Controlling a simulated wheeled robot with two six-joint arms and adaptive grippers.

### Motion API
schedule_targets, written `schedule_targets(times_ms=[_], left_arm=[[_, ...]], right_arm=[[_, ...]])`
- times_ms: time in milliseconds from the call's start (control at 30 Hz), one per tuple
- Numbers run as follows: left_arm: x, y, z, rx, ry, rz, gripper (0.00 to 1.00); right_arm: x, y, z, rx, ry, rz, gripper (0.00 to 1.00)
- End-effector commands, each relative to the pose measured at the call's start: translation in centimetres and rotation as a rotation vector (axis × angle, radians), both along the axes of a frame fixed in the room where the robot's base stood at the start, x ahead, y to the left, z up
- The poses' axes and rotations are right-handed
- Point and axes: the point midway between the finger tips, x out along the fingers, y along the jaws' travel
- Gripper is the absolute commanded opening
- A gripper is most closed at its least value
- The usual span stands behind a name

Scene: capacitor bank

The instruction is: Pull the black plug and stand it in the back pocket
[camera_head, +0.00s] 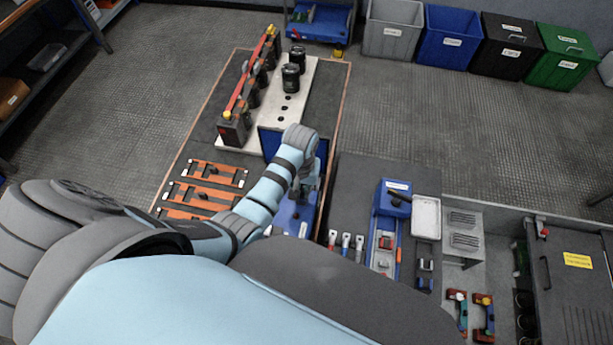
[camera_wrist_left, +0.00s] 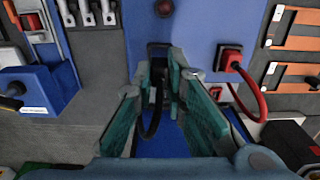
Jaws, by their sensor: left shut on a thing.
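The black plug (camera_wrist_left: 157,60) is at the fingertips of my left gripper (camera_wrist_left: 166,78) in the left wrist view, in front of a blue panel (camera_wrist_left: 200,25). My left gripper is shut on it, and a black cable (camera_wrist_left: 152,118) hangs below between the fingers. I cannot tell whether the plug is still seated. In the head view my left gripper (camera_head: 303,190) is over the blue unit (camera_head: 283,216), and my wrist hides the plug. I cannot make out the back pocket with certainty. My right gripper is not in view.
A red plug (camera_wrist_left: 230,60) with a red cable is close beside my left gripper. A blue box (camera_head: 393,199) and white tray (camera_head: 426,216) stand to the right. Black capacitors (camera_head: 291,78) stand on a pale plate behind. Orange holders (camera_head: 207,197) lie left.

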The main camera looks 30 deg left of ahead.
Motion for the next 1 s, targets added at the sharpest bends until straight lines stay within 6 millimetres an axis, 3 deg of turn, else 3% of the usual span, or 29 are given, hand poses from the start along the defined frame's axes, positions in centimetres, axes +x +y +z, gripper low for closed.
schedule_targets(times_ms=[433, 733, 1000], left_arm=[[0.1, 0.0, 0.1, -0.001, -0.001, 0.000, 0.00], [0.0, 0.0, -1.5, 0.000, 0.000, 0.000, 0.00], [0.0, 0.0, -1.5, -0.001, -0.001, 0.000, 0.00]], right_arm=[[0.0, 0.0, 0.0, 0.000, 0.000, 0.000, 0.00], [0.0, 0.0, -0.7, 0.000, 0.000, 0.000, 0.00], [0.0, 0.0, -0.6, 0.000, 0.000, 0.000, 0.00]])
